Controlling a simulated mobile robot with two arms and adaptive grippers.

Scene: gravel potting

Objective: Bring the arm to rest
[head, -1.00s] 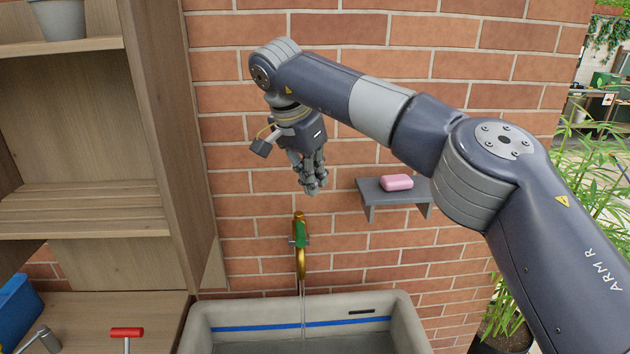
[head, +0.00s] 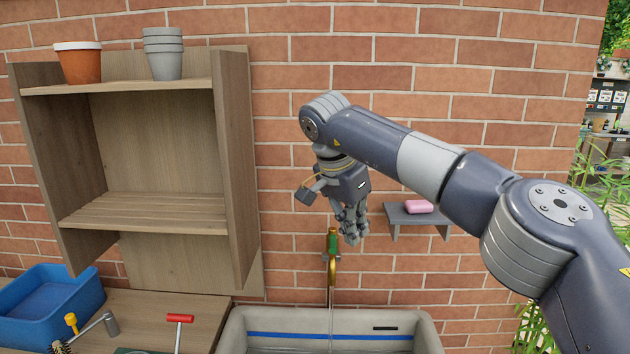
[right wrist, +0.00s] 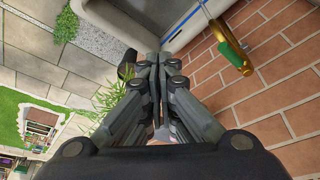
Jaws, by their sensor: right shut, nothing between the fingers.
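My right arm, marked ARM R in the earlier head view, reaches in from the right of the head view. Its right gripper (head: 353,236) hangs with the fingers pointing down, in front of the brick wall and close to the tap in the picture. In the right wrist view the right gripper (right wrist: 152,60) has its fingers together with nothing between them. My left gripper is not in either view.
A brass tap (head: 332,262) with a green handle runs water into a stone sink (head: 432,335). A small shelf (head: 395,215) holds pink soap (head: 419,206). At left are a wooden shelf unit (head: 240,150), pots (head: 163,55), a blue tub (head: 85,300) and a red-handled tool (head: 180,318).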

